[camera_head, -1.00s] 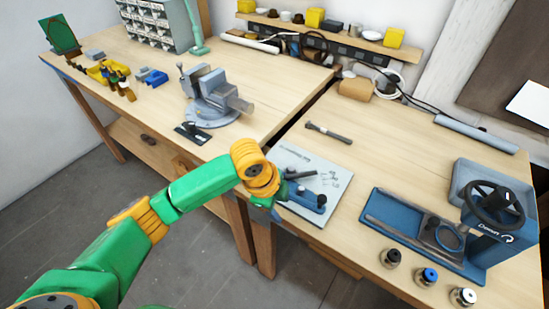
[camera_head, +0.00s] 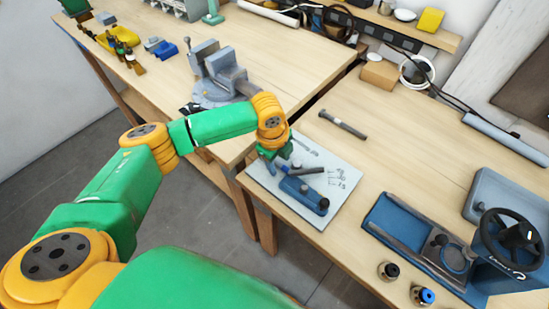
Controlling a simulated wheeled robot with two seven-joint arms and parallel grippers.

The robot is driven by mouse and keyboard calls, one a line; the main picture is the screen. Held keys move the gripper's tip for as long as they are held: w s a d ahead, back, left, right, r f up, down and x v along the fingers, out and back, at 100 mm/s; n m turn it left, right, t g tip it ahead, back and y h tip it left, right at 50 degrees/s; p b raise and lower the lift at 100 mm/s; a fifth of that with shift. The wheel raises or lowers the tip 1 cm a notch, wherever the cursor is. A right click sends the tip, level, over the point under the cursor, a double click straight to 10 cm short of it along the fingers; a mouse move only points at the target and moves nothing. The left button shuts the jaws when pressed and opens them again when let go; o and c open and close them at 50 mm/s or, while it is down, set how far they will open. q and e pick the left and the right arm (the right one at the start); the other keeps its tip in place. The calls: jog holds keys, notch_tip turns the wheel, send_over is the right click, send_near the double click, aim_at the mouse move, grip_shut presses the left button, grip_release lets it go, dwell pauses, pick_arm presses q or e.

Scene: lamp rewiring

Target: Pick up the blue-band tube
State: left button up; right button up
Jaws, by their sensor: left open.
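A short metal cylinder with a blue top (camera_head: 424,296) stands upright near the bottom edge, right of centre, cut by the frame; I take it for the blue-band tube. A similar one with a black top (camera_head: 388,271) stands to its left. My left gripper (camera_head: 271,163) points down over the left part of a white sheet (camera_head: 343,170), well to the left of the blue-topped cylinder. It is open; its fingers are small and partly hidden by the wrist. My right gripper is out of view.
A blue tool (camera_head: 303,195) and small dark parts lie on the sheet. A hammer-like tool (camera_head: 343,124) lies behind it. A blue-and-grey press with a black handwheel (camera_head: 510,237) stands at right. A vise (camera_head: 222,72) stands left. Bare tabletop lies between sheet and press.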

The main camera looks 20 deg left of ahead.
pick_arm(q)
jog(key=shift+w, duration=0.1)
jog(key=shift+c, duration=0.5)
grip_shut()
